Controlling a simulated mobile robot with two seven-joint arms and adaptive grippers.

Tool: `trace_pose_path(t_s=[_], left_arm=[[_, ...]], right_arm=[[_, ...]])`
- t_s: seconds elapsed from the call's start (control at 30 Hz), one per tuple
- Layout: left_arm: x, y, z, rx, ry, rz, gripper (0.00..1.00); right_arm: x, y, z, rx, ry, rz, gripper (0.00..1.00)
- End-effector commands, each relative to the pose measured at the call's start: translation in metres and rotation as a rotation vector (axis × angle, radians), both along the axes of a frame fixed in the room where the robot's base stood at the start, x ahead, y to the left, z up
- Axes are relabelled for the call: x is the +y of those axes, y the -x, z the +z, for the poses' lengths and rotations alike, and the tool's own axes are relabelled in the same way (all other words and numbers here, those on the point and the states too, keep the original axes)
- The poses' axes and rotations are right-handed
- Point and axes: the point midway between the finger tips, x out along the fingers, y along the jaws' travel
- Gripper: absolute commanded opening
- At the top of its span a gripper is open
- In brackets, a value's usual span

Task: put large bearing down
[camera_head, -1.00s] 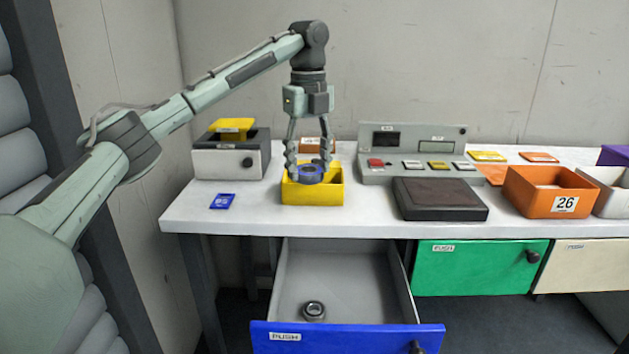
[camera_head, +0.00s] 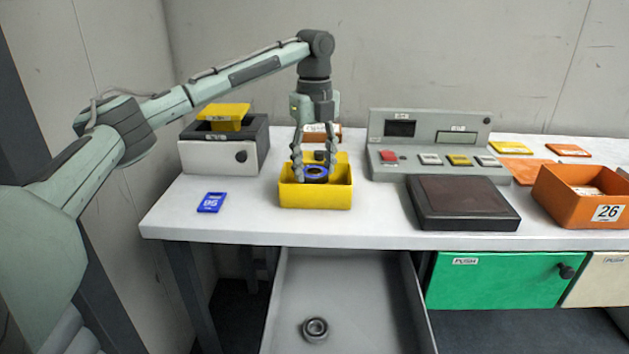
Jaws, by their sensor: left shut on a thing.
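My left gripper (camera_head: 315,176) reaches down from above and is shut on the large bearing, a dark ring with a blue band (camera_head: 317,171). It holds the bearing flat at the mouth of the yellow bin (camera_head: 316,198). The bearing's lower part is hidden by the bin's front wall, so I cannot tell whether it touches the bin floor. A smaller grey metal bearing (camera_head: 315,329) lies in the open drawer (camera_head: 372,300) below the table. My right gripper is not in view.
The white table (camera_head: 240,225) carries a grey control panel (camera_head: 385,128), a dark flat pad (camera_head: 463,203), a blue card (camera_head: 211,202), a white box with a yellow top (camera_head: 218,157) and an orange bin (camera_head: 580,208). The table's front left is mostly clear.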

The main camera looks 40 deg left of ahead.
Motion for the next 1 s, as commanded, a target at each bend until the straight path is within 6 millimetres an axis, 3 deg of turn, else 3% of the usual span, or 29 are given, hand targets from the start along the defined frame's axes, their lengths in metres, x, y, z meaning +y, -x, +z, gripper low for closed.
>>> trace_pose_path(t_s=[0.3, 0.67, 0.7, 0.83, 1.0], left_arm=[[0.001, 0.000, -0.036, 0.000, 0.000, 0.001, 0.14], [0.000, 0.000, -0.041, 0.000, 0.001, 0.000, 0.14], [0.000, 0.000, -0.041, 0.000, 0.000, 0.000, 0.57], [0.000, 0.000, -0.040, 0.000, 0.000, 0.000, 0.72], [0.000, 0.000, -0.040, 0.000, 0.000, 0.000, 0.72]], right_arm=[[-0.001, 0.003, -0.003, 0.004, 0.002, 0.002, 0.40], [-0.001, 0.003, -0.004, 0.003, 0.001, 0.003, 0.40], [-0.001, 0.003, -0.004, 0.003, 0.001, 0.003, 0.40], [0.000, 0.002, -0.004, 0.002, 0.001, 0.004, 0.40], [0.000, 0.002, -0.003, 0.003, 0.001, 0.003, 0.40]])
